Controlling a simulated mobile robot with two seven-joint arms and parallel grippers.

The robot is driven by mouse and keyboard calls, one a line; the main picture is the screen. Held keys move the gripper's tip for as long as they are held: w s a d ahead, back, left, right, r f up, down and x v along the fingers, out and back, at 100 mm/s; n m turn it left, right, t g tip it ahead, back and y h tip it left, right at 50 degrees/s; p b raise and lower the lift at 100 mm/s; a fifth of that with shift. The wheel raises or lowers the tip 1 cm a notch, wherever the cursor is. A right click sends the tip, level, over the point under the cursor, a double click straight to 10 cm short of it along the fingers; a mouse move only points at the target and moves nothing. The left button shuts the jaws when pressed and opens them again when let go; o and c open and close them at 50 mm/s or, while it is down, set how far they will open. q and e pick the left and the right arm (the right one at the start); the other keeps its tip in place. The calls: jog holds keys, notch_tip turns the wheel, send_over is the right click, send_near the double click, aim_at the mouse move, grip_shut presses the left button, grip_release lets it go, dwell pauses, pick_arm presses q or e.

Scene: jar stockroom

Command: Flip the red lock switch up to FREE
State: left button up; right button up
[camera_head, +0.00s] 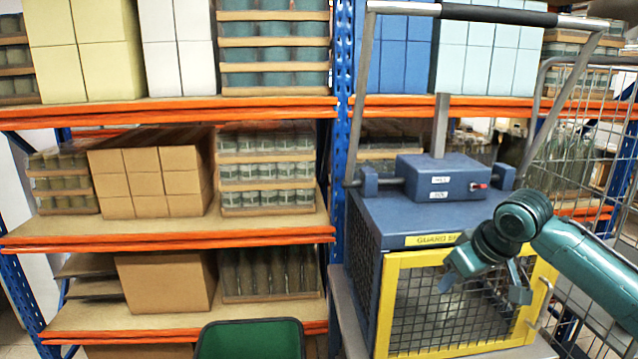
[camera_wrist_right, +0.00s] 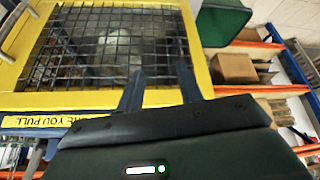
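The red lock switch (camera_head: 478,186) is a small red piece on the front right of a dark blue box (camera_head: 413,184) on top of the guarded cabinet. Two small white labels sit left of it; their words are too small to read. My right gripper (camera_head: 490,276) is open and empty, in front of the yellow-framed mesh guard (camera_head: 372,310), below and right of the switch. The right wrist view shows its two fingers (camera_wrist_right: 160,85) apart against the mesh, with nothing between them. The switch is not in that view. My left gripper is not in view.
A wire cage trolley (camera_head: 568,130) stands at the right. Shelves with orange beams (camera_head: 170,243) hold boxes and jars on the left. A green bin (camera_head: 250,340) is at the bottom. The space before the blue box looks clear.

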jog(key=s+a+f+t+y, duration=0.1)
jog(key=s+a+f, duration=0.25)
jog(key=f, duration=0.45)
jog(key=s+a+f+t+y, duration=0.1)
jog(key=s+a+f, duration=0.2)
jog(key=a+f, duration=0.3)
jog(key=s+a+f+y, duration=0.1)
jog(key=s+a+f, duration=0.25)
jog(key=f, duration=0.55)
jog(key=s+d+f+t+h, duration=0.1)
jog(key=s+f, duration=0.3)
jog(key=s, duration=0.4)
jog(key=s+d+f+m+t+h, duration=0.1)
jog(key=s+f, duration=0.4)
jog(key=s, duration=0.4)
jog(key=shift+s+m, duration=0.15)
jog(key=shift+m, duration=0.15)
jog(key=shift+o, duration=0.7)
jog(key=shift+d, duration=0.15)
